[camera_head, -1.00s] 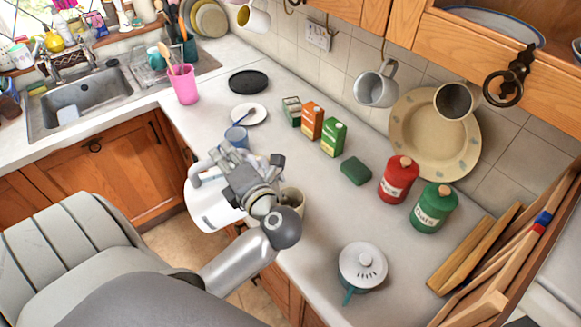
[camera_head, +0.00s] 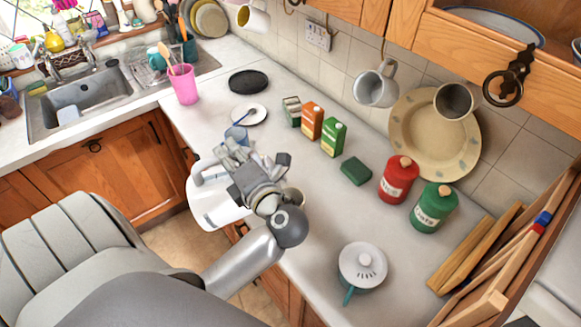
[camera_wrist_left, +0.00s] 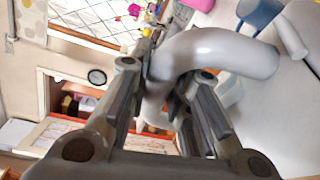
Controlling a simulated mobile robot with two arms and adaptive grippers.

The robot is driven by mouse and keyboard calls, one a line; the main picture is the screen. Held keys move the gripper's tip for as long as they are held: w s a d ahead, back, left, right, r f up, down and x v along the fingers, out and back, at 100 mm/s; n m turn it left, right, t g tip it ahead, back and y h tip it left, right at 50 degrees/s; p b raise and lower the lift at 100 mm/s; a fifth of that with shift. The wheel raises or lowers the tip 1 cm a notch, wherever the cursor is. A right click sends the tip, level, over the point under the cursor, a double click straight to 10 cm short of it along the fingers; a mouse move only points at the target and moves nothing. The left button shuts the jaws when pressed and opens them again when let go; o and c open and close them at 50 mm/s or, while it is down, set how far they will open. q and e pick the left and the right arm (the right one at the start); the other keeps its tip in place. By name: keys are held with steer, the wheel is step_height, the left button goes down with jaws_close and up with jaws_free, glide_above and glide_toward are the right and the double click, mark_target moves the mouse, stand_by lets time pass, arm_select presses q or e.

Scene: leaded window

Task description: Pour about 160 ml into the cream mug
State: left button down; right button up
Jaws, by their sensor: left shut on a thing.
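My left gripper (camera_head: 236,163) is shut on the curved handle of a white jug-like vessel (camera_head: 208,207), near the counter's front edge. The vessel's body shows to the left of my wrist; its spout and contents cannot be made out. In the left wrist view the white handle (camera_wrist_left: 225,50) passes between my fingers. The cream mug (camera_head: 296,197) is nearly hidden behind my left wrist, with only a bit of it showing. Whether there is liquid in it cannot be seen. My right gripper is not in view.
A blue mug (camera_head: 236,136) and a white saucer (camera_head: 250,114) stand beyond my gripper. The counter's middle is clear.

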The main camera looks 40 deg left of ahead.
mark_target(210, 180)
arm_select(q)
steer(key=shift+r, duration=0.2)
steer(key=shift+n+h, duration=0.3)
steer(key=shift+n, duration=0.6)
steer(key=s+a+f+b, duration=0.2)
steer(key=s+f, duration=0.1)
steer(key=shift+a, duration=0.3)
steer(key=shift+s+a+f, duration=0.1)
steer(key=shift+s+a, duration=0.05)
steer(key=shift+a, duration=0.05)
steer(key=shift+s+a+f+n+b, duration=0.2)
steer(key=shift+n+b, duration=0.2)
steer(key=shift+b, duration=0.35)
steer(key=shift+s+a+f+h+b, duration=0.3)
steer(key=shift+f+h+b, duration=0.1)
steer(key=shift+b, duration=0.2)
steer(key=shift+s+n, duration=0.1)
steer(key=shift+n, duration=0.2)
steer(key=shift+a+r, duration=0.1)
